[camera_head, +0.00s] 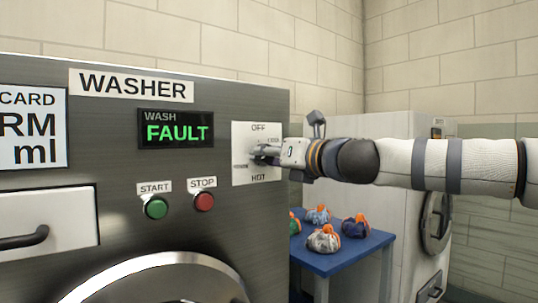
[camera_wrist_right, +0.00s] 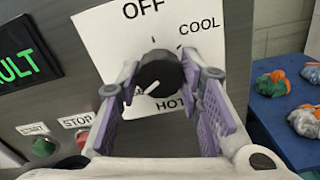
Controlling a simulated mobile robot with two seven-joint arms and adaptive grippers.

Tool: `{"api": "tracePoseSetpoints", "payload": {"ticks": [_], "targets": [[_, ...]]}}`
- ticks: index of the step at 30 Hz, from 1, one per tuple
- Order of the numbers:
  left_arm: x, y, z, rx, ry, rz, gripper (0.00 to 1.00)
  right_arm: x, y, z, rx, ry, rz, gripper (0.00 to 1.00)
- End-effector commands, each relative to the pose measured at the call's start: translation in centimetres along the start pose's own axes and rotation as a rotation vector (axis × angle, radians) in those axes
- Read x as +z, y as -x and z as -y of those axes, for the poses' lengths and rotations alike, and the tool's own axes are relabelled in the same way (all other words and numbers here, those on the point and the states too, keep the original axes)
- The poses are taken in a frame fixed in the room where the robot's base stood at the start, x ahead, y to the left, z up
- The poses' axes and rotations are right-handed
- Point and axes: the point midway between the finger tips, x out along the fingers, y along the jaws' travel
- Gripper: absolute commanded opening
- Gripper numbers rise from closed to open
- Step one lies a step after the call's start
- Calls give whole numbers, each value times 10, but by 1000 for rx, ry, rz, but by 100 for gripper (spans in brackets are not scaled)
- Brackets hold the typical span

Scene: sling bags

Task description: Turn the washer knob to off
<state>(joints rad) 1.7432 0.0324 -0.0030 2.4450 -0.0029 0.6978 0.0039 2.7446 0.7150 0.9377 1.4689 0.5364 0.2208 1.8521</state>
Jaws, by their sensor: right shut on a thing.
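The black washer knob (camera_wrist_right: 160,68) sits on a white dial plate (camera_head: 258,174) on the washer's front. In the right wrist view, OFF is at the top of the plate, COOL at upper right and HOT at the bottom. A white mark on the knob points to the lower left, between the left side and HOT. My right gripper (camera_head: 267,152) is shut on the knob, one finger on each side. It also shows in the right wrist view (camera_wrist_right: 160,80). In the head view the gripper mostly hides the knob. My left gripper is not in view.
A blue table (camera_head: 342,262) with several tied bundles stands to the right, before a white machine (camera_head: 400,190).

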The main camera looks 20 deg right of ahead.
Motion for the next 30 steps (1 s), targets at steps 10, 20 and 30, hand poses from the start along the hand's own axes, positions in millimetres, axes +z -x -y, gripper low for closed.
{"api": "tracePoseSetpoints", "payload": {"ticks": [10, 20, 30], "targets": [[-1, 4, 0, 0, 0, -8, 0, 1, 0, 0, 0, 109, 0, 6], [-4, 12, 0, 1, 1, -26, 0, 1, 1, 0, -1, 400, 0, 6], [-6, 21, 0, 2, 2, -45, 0, 1, 1, 0, 0, 724, 0, 6]]}}
